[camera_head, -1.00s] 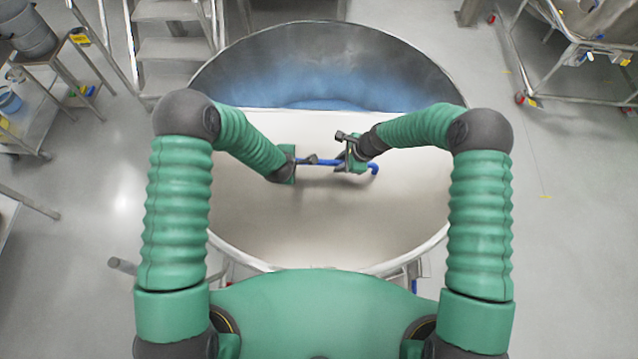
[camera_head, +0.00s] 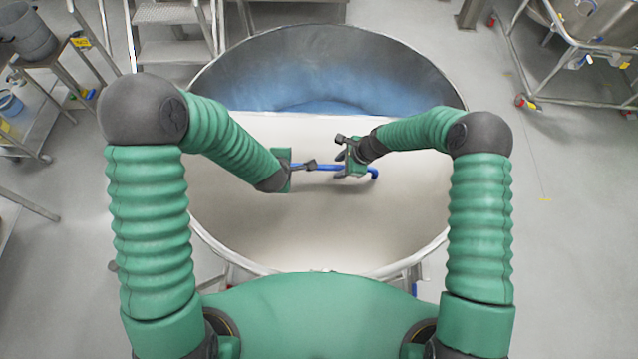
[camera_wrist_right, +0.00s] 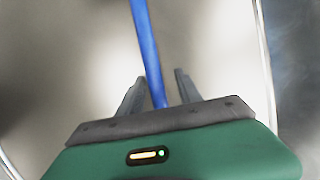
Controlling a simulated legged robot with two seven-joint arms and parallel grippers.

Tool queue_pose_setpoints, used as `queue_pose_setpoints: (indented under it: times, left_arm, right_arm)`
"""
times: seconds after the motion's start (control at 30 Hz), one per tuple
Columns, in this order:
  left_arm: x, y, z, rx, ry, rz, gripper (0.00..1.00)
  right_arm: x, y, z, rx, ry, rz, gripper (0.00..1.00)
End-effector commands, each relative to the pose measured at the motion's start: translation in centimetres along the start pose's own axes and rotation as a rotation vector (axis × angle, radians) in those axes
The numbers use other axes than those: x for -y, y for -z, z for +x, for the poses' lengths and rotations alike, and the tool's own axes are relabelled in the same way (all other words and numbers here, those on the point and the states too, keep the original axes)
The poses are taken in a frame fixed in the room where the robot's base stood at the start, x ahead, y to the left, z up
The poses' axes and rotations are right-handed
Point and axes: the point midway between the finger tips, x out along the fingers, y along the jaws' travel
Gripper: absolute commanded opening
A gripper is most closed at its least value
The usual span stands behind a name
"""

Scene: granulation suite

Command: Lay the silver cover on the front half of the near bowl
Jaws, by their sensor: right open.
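The silver cover (camera_head: 350,220) looks like a pale half-disc. It lies over the front half of the near bowl (camera_head: 330,68), its straight edge running across the bowl's middle. A blue handle (camera_head: 327,167) stands on the cover and also shows in the right wrist view (camera_wrist_right: 148,45). My right gripper (camera_head: 343,150) is open at the handle's right part. In the wrist view the handle runs between its spread fingers (camera_wrist_right: 157,88). My left gripper (camera_head: 308,165) is at the handle's left part; its fingers are too small to tell open from shut.
The bowl's back half is open, with a bluish inner wall. Metal steps (camera_head: 175,40) stand behind it on the left. A bench with a bucket (camera_head: 28,32) is at far left. A wheeled frame (camera_head: 580,75) stands at right, with clear floor between.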

Motion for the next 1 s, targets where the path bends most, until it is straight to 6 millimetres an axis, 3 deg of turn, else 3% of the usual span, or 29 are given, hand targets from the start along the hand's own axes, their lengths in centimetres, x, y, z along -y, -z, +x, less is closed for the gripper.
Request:
queue_pose_setpoints:
  times: [0.13,0.23,0.6,0.73,1.0]
  left_arm:
    - [0.0,0.0,-0.9,-0.001,0.001,0.000,0.41]
    - [0.0,0.0,-0.9,0.000,0.002,0.000,0.41]
    - [0.1,0.0,-1.0,0.000,0.001,-0.001,0.41]
    - [0.0,0.0,-0.9,0.000,0.001,-0.001,0.41]
    - [0.0,0.0,-0.8,0.000,0.002,0.000,0.41]
  right_arm:
    - [0.1,0.0,-0.3,0.000,0.001,0.000,0.42]
    - [0.2,0.0,-1.8,-0.001,0.002,0.000,0.42]
    - [0.1,0.1,-10.6,-0.001,0.003,0.000,0.42]
    - [0.0,0.1,-11.8,0.000,0.001,0.000,0.42]
    - [0.1,0.1,-11.9,0.000,-0.001,0.000,0.42]
